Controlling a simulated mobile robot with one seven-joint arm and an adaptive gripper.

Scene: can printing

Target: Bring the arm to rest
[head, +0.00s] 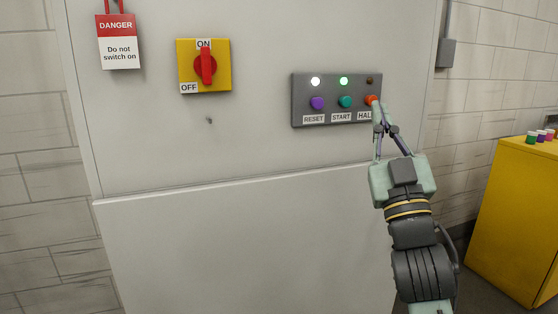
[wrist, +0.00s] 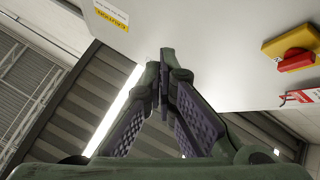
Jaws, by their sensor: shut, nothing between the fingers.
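My gripper (head: 378,108) is shut and empty, pointing up in front of the panel's right end in the head view. Its fingertips overlap the orange button (head: 371,99) in that view; I cannot tell whether they touch it. In the wrist view the fingers (wrist: 164,62) meet at their tips with nothing between them. The grey button panel (head: 297,100) has a purple RESET button (head: 317,103), a teal START button (head: 345,102) and the orange button, whose label is partly hidden by my gripper. The lamps above RESET and START are lit; the right one is dark.
A red rotary switch (head: 205,68) on a yellow plate points to ON; it also shows in the wrist view (wrist: 297,60). A red and white danger tag (head: 118,42) hangs at left. A yellow cabinet (head: 512,215) stands at right with several small coloured items on top.

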